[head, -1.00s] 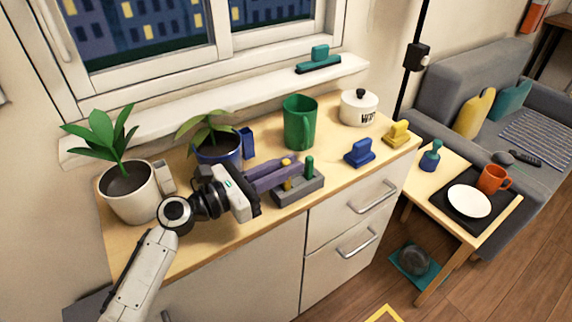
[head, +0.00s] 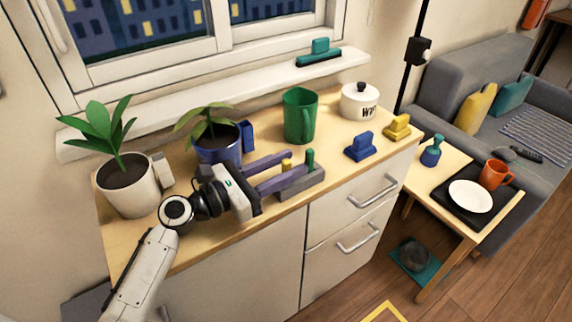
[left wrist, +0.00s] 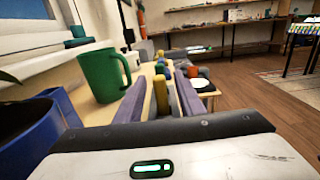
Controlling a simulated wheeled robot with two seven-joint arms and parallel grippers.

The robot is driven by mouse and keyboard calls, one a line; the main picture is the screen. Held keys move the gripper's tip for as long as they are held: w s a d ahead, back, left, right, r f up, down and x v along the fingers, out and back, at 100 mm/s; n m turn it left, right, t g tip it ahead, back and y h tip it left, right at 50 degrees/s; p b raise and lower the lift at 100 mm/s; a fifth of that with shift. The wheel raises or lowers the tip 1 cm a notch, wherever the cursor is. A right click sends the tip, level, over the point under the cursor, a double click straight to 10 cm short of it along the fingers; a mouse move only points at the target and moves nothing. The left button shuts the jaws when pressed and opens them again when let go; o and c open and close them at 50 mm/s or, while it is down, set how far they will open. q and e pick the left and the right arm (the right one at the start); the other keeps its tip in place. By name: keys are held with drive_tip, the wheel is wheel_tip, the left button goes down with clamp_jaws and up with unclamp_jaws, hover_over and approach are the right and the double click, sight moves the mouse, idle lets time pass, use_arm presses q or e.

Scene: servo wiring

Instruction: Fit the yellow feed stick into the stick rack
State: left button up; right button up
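The yellow feed stick (head: 286,165) stands upright at the grey stick rack (head: 312,186). Its lower part is hidden behind my near finger, so I cannot see how deep it sits. A green stick (head: 310,158) stands upright in the rack's right part. My left gripper (head: 296,163) is open, with its long purple fingers on either side of the yellow stick and apart from it. In the left wrist view the yellow stick (left wrist: 160,95) shows between the spread fingers. My right gripper is not in view.
A blue plant pot (head: 214,147) stands close behind my left gripper, and a white plant pot (head: 130,188) is at the left. A green mug (head: 299,118) stands behind the rack.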

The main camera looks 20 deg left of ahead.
use_arm(q)
drive_tip(key=shift+s+a, duration=0.15)
drive_tip(key=shift+s, duration=0.05)
drive_tip(key=b+v, duration=0.1)
drive_tip(key=v, duration=0.8)
drive_tip(key=shift+s+a, duration=0.25)
drive_tip(key=shift+s, duration=0.1)
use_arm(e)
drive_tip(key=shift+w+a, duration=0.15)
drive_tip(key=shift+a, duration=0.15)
